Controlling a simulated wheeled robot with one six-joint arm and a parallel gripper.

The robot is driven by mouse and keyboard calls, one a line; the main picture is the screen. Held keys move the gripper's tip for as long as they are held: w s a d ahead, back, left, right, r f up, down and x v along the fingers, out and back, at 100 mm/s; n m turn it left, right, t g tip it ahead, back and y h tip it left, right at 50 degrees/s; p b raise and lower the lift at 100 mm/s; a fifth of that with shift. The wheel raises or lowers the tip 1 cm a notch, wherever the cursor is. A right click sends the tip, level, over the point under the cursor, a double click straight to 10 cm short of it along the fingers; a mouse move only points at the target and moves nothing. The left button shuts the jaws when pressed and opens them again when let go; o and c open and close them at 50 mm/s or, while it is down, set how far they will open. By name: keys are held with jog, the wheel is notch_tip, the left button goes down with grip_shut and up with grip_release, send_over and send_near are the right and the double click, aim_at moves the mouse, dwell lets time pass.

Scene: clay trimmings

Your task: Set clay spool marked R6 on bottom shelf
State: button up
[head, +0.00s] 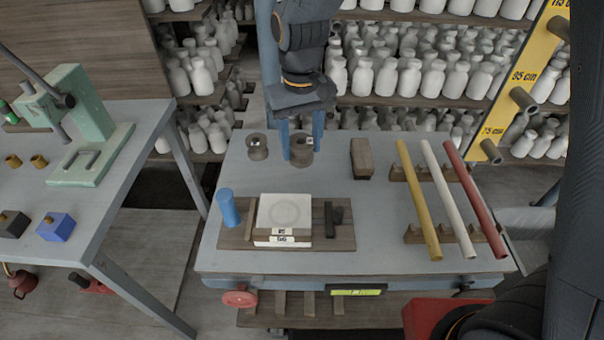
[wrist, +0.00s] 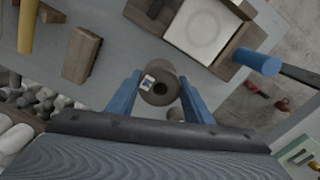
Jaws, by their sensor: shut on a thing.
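My gripper (head: 302,145) has its blue fingers on either side of a brown clay spool (head: 301,158) at the back of the grey table. In the wrist view the same spool (wrist: 163,92) sits between the fingertips (wrist: 160,88), and it bears a small white label too small to read. I cannot tell whether it touches the table. A second brown spool (head: 258,153) stands just left of it; in the wrist view it is mostly hidden. A slatted lower shelf (head: 293,311) shows below the table's front edge.
A wooden board with a white slab (head: 285,213) and a blue cylinder (head: 228,208) lies in front. A brown block (head: 361,158) and yellow, white and red rods (head: 474,198) are to the right. Racks of white bottles (head: 405,77) stand behind.

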aim_at(302, 141)
notch_tip(302, 141, down, 9)
jog(key=shift+r+p, duration=0.1)
jog(key=shift+p, duration=0.6)
jog(key=o, duration=1.2)
jog(key=shift+s+f, duration=0.1)
jog(key=shift+f, duration=0.1)
jog(key=shift+r, duration=0.1)
notch_tip(302, 141, up, 11)
jog(key=shift+r+b, duration=0.1)
jog(key=shift+b, duration=0.95)
jog(key=shift+r, duration=0.45)
jog(key=shift+d, duration=0.15)
